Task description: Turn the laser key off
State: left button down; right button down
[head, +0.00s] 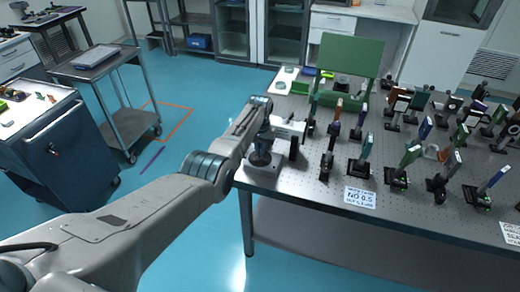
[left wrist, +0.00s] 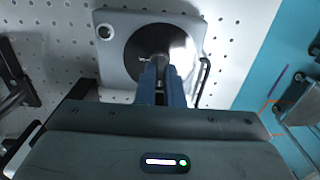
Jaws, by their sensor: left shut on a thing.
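The laser key unit is a light grey box (head: 264,177) at the near left corner of the optical table. In the left wrist view it shows as a grey plate (left wrist: 112,64) with a black round disc (left wrist: 125,42) and a small round white spot. My left gripper (head: 263,142) is over the box, pointing down. In the left wrist view its bluish fingers (left wrist: 163,78) are shut on the metal key (left wrist: 161,62) at the disc's middle. The fingers hide part of the key, so its turn angle is hard to tell. My right gripper is not in view.
The perforated optical table (head: 312,182) carries several upright optic mounts right of the box, the nearest being a dark mount (head: 327,163). A green open case (head: 345,90) stands at the back.

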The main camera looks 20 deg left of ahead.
pick_arm(q)
jog(key=c, duration=1.6)
grip_release()
jog(key=shift+w+r, duration=0.15)
jog(key=shift+r, duration=0.1)
jog(key=shift+o, duration=0.2)
jog(key=shift+f, duration=0.1)
notch_tip(320, 180, up, 11)
jog(key=b, duration=0.2)
jog(key=shift+f, duration=0.1)
